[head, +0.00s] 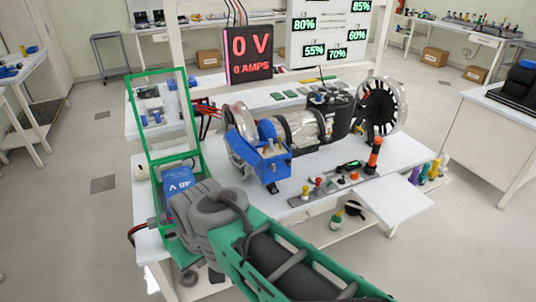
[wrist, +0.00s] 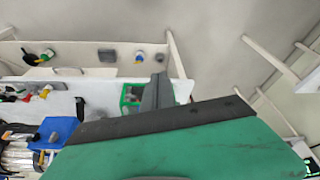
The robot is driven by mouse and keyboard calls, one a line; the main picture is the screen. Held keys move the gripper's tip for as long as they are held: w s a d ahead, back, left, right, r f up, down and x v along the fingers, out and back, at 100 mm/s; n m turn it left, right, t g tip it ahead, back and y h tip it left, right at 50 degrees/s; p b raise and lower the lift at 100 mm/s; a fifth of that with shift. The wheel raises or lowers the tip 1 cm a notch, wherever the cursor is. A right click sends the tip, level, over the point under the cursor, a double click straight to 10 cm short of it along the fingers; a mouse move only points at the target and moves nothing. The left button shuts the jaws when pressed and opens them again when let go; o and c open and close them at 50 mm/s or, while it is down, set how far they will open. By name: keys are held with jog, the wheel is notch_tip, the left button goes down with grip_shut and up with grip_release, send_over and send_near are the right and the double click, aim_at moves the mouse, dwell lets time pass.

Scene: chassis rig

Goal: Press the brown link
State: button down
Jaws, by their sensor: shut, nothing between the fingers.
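I cannot pick out a brown link for certain in either view. A narrow strip (head: 318,191) on the front of the white table carries small parts, including a yellow-topped one (head: 305,192) and a red-topped one (head: 318,185). In the wrist view, small dark, red and yellow parts (wrist: 22,92) lie at the left; I cannot tell if one is brown. My gripper (wrist: 160,88) shows in the wrist view as a grey finger shape, shut and empty. It appears above the table edge, apart from those parts. In the head view its fingertips are hidden by my arm.
A clear-cased motor assembly (head: 300,128) with a blue box (head: 262,160) fills the table's middle. A green frame (head: 196,130) and a blue 48V battery (head: 178,181) stand at the left. An orange-and-black post (head: 374,156) stands right. The meter (head: 248,53) reads 0 V.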

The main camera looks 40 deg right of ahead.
jog(key=w+d+f+n+t+y+b, duration=0.1)
jog(key=w+d+f+t+b, duration=0.35)
jog(key=w+b, duration=0.35)
jog(key=w+d+f+t+y+b, duration=0.1)
jog(key=w+d+f+t+b, duration=0.25)
jog(key=w+f+b, duration=0.45)
jog(key=s+d+r+m+t+h+b, duration=0.1)
jog(key=s+d+r+t+h+b, duration=0.1)
jog(key=d+t+b, duration=0.5)
jog(key=s+d+r+m+t+h+b, duration=0.15)
jog(key=d+b, duration=0.35)
jog(key=d, duration=0.6)
jog(key=s+d+r+m+t+h+b, duration=0.2)
jog(key=s+d+r+h, duration=0.25)
jog(key=s+d, duration=0.2)
jog(key=p, duration=0.8)
send_near(267, 148)
jog(key=x, duration=0.5)
jog(key=shift+w+a+r, duration=0.15)
jog(key=shift+w+r, duration=0.1)
jog(key=shift+r, duration=0.05)
jog(key=shift+w+r, duration=0.15)
jog(key=shift+w, duration=0.45)
jog(key=shift+d+r+p, duration=0.1)
jog(key=shift+d+p, duration=0.15)
jog(key=shift+p, duration=0.05)
